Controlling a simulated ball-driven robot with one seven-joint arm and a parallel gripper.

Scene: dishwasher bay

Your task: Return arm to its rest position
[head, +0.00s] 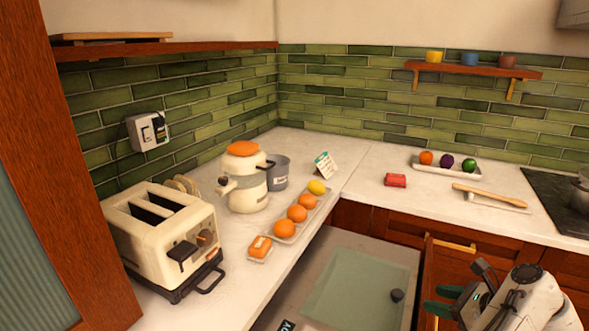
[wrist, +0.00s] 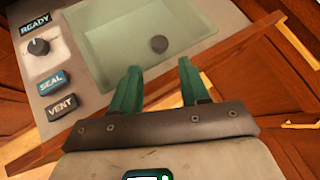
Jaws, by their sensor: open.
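My gripper (head: 438,299) is at the lower right of the head view, beside the grey unit with the pale green recess. Its two green fingers point left and stand apart. In the wrist view my gripper (wrist: 158,68) shows both green fingers spread, with nothing between them. The fingers show over the front edge of the grey unit (wrist: 195,50). The pale green recess (wrist: 125,35) has a dark round piece (wrist: 159,44) in it. My arm enters from the lower right corner of the head view.
The left counter holds a toaster (head: 165,235), a cream pot (head: 243,180) and a tray of orange items (head: 285,229).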

